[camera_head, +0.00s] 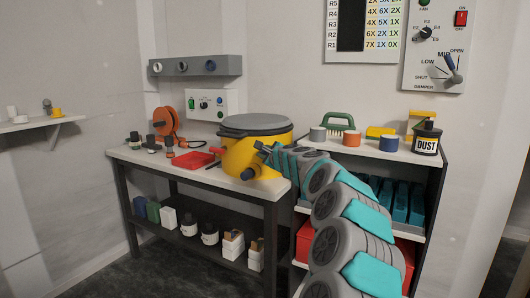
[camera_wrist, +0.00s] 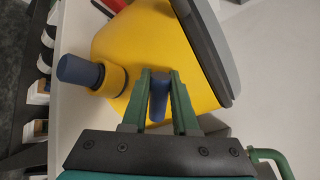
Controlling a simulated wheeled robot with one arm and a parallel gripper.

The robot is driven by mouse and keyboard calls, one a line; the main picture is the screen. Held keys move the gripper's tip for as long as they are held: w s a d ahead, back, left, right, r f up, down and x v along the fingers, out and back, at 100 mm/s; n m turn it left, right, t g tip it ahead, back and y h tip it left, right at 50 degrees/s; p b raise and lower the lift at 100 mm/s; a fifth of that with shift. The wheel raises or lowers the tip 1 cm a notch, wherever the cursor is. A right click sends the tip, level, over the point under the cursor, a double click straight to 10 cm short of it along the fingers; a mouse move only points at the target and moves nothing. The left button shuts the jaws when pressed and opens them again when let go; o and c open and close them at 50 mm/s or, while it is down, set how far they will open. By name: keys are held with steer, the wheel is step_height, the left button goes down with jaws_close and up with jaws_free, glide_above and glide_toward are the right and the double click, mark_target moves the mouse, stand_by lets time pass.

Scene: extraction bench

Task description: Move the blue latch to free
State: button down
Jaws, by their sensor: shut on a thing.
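The yellow canister (camera_head: 240,157) with a grey lid (camera_head: 255,123) stands on the bench. In the wrist view, the blue latch (camera_wrist: 158,98) is a short blue cylinder against the canister's yellow side (camera_wrist: 135,50), near the grey lid edge. My gripper (camera_wrist: 160,90) has its green fingers on either side of the latch and is shut on it. In the head view, my gripper (camera_head: 267,151) is at the canister's right side, and its fingers largely hide the latch there. A separate dark blue plug (camera_wrist: 80,70) sticks out of a yellow port on the canister.
An orange reel (camera_head: 166,125), a red tray (camera_head: 193,160) and small dark-topped pieces lie on the bench's left (camera_head: 128,154). The right shelf unit (camera_head: 370,150) holds cups, a green-handled brush (camera_head: 338,121) and a DUST jar (camera_head: 426,139). Wall panels hang above.

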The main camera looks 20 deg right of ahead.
steer(key=shift+a+f+n+h, duration=0.15)
steer(key=shift+f+n, duration=0.1)
steer(key=shift+n, duration=0.35)
steer(key=shift+a+f+n+h, duration=0.1)
steer(key=shift+f+n+h, duration=0.1)
steer(key=shift+n, duration=0.4)
steer(key=shift+a+f+n+g+h+b, duration=0.15)
steer(key=shift+f+n+h+b, duration=0.15)
steer(key=shift+n, duration=0.6)
steer(key=shift+d+f+n+g+h+b, duration=0.15)
steer(key=shift+n+h+b, duration=0.2)
steer(key=shift+n, duration=0.55)
steer(key=shift+a, duration=0.1)
steer(key=c, duration=0.7)
jaws_free()
steer(key=shift+s, duration=0.1)
steer(key=shift+b+v, duration=0.3)
steer(key=shift+v, duration=3.45)
